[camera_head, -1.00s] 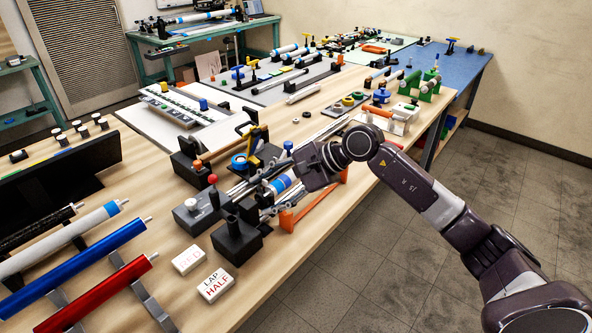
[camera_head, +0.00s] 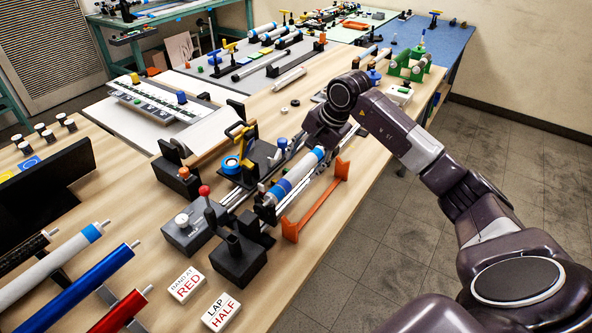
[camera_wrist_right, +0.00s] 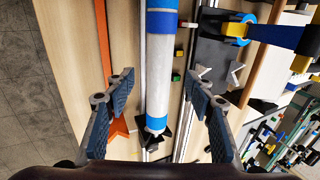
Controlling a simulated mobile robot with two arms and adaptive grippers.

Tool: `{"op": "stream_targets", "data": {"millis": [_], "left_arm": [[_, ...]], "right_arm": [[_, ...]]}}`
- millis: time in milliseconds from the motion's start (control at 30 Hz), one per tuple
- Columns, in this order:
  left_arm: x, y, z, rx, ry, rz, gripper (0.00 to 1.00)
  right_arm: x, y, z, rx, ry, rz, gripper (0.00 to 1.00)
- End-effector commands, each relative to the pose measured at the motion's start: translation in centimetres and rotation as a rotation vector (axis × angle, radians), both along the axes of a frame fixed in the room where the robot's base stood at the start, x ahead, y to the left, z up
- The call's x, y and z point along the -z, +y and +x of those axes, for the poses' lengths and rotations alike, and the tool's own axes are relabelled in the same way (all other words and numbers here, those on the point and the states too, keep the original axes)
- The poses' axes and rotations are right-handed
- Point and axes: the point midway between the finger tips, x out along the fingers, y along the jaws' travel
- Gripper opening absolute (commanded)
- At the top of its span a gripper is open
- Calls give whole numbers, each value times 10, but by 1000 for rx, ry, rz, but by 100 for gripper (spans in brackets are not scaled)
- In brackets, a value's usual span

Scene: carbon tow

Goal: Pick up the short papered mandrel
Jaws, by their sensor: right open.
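The short papered mandrel (camera_head: 297,173), white with blue bands, lies on dark supports on the wooden bench. In the right wrist view the mandrel (camera_wrist_right: 159,75) runs lengthwise between my fingers, with its blue-banded near end and a dark star-shaped piece just below. My right gripper (camera_wrist_right: 160,85) is open, one finger on each side of the mandrel with gaps visible. In the head view my right gripper (camera_head: 308,143) is over the mandrel's far end, its fingers mostly hidden by the wrist. My left gripper is not in view.
An orange bar stand (camera_head: 316,202) runs along the mandrel's right side. A black-and-yellow clamp tool (camera_head: 240,140) and metal rails lie to its left. Longer rods, including a blue one (camera_head: 75,280), rest at front left. Signs reading RED (camera_head: 187,284) and HALF (camera_head: 221,311) lie in front.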

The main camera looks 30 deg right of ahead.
Motion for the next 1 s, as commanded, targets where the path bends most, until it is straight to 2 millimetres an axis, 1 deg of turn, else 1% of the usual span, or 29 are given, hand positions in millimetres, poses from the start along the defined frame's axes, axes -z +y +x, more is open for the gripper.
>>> {"op": "stream_targets", "data": {"millis": [33,100,200,267,333,467,567,1000], "left_arm": [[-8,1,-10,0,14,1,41],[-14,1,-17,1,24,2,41],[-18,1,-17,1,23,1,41],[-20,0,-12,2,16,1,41],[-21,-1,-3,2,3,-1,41],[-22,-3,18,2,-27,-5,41],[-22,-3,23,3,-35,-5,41],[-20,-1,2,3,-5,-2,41]], "right_arm": [[5,2,1,-1,6,4,49],[15,2,4,-1,6,6,49],[29,4,10,0,2,5,49],[35,4,12,0,3,5,49],[39,4,13,0,1,3,49],[41,4,14,0,-1,1,49],[41,4,14,0,-1,1,49],[41,4,14,0,-1,1,1]]}}
